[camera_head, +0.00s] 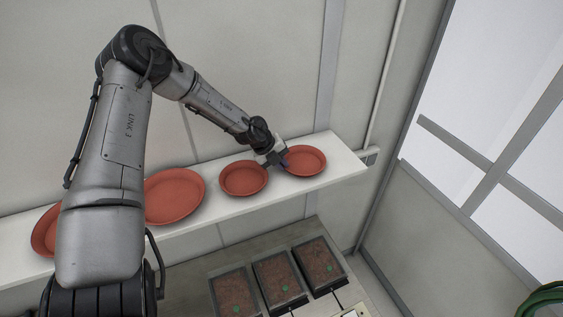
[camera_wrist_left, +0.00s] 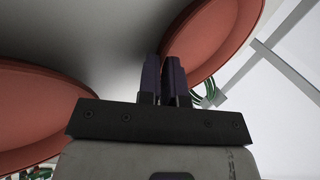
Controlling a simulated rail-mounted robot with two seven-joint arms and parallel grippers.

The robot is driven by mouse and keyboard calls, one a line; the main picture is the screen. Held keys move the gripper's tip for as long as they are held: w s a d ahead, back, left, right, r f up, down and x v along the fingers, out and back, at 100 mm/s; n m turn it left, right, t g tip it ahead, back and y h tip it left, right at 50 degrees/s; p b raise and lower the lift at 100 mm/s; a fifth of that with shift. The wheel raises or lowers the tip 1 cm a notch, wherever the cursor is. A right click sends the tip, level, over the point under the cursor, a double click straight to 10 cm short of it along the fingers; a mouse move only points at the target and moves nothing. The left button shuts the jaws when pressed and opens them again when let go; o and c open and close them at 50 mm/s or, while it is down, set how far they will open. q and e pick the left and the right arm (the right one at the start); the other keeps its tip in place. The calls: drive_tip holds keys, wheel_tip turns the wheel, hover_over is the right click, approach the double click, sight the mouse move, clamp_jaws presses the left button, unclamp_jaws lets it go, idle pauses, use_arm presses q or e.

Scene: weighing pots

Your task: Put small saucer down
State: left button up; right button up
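The small saucer (camera_head: 306,161) is round and terracotta red. It is at the right end of the white shelf (camera_head: 340,171); I cannot tell whether it rests on the shelf or hangs just above it. My left gripper (camera_head: 279,160) is at the saucer's left rim. In the left wrist view the gripper's dark fingers (camera_wrist_left: 166,78) are close together, with the edge of the small saucer (camera_wrist_left: 222,38) between them. The rim inside the grip is mostly hidden by the fingers. My right gripper is not in view.
Another saucer (camera_head: 243,178) sits close to the left of my gripper. A larger saucer (camera_head: 174,196) is further left, and one more (camera_head: 45,232) is partly hidden by my arm. Soil-filled trays (camera_head: 275,280) stand below the shelf. A wall is behind it.

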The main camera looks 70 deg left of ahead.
use_arm(q)
drive_tip(key=shift+o, duration=0.7)
drive_tip(key=shift+r, duration=0.15)
drive_tip(key=shift+s+r, duration=0.15)
drive_tip(key=shift+r, duration=0.1)
drive_tip(key=b+v, duration=0.2)
drive_tip(key=v, duration=0.9)
